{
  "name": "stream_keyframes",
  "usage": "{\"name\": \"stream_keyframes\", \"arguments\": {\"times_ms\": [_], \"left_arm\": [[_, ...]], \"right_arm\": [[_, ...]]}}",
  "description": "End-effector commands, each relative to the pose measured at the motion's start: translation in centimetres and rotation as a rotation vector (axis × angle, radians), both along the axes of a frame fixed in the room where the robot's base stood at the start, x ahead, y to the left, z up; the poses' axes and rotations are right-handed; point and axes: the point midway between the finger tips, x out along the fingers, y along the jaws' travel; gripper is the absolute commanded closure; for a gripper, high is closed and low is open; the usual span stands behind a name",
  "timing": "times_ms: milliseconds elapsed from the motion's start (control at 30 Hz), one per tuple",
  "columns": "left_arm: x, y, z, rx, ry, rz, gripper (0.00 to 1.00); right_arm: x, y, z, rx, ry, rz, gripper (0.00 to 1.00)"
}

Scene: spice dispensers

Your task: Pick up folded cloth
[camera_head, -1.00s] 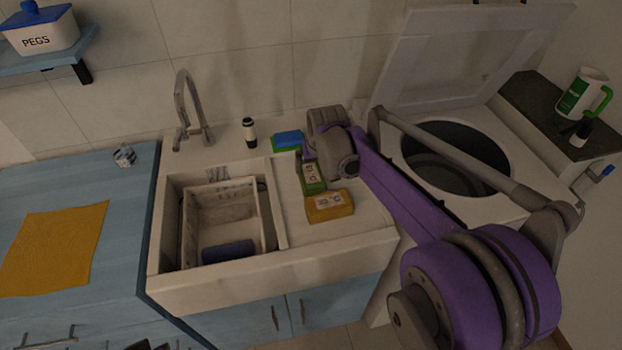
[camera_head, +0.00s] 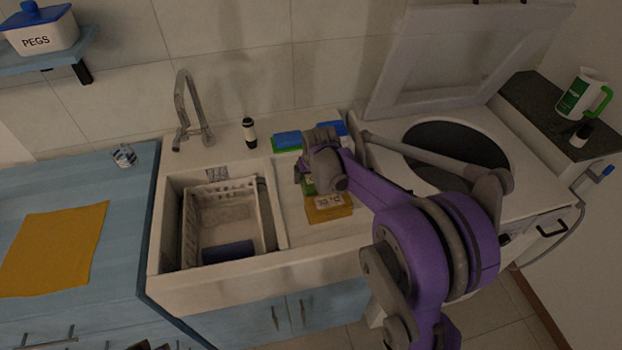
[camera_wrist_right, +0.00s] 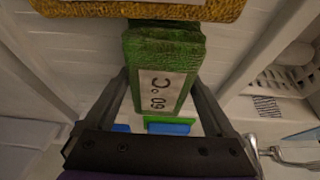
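A green folded cloth with a "60 °C" label (camera_wrist_right: 165,85) fills the middle of the right wrist view. In the head view it is mostly hidden by my right gripper (camera_head: 303,177), and only a green strip (camera_head: 309,186) shows. My right gripper's two dark fingers (camera_wrist_right: 162,85) stand apart, one along each side of the green cloth; contact is not clear. A yellow folded cloth with a label (camera_head: 328,207) lies just in front of it on the counter; its edge (camera_wrist_right: 140,9) tops the wrist view. My left gripper is not in view.
A sink (camera_head: 168,225) holding a white basket (camera_head: 190,225) is to the left. Blue-and-green items (camera_head: 287,141) lie behind the gripper, near a small dark-and-white bottle (camera_head: 249,132). An open-lidded washer (camera_head: 520,190) stands right. A flat yellow cloth (camera_head: 52,250) lies far left.

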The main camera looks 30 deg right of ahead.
Motion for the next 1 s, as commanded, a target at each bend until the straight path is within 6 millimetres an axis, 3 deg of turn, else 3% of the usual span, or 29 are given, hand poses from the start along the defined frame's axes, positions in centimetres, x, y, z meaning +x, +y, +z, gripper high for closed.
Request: {"name": "stream_keyframes", "arguments": {"times_ms": [67, 400, 667, 1000], "left_arm": [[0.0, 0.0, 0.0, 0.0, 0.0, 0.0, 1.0], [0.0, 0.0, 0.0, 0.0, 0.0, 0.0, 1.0], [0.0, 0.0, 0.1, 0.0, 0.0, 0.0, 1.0], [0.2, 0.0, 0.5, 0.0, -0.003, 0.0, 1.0]], "right_arm": [[0.0, 0.0, 0.0, 0.0, 0.0, 0.0, 0.27], [0.0, 0.0, 0.1, 0.0, 0.0, 0.0, 0.88], [0.0, 0.0, 0.7, 0.0, 0.0, 0.0, 0.9], [0.0, 0.0, 7.1, 0.0, 0.0, 0.0, 0.9]]}}
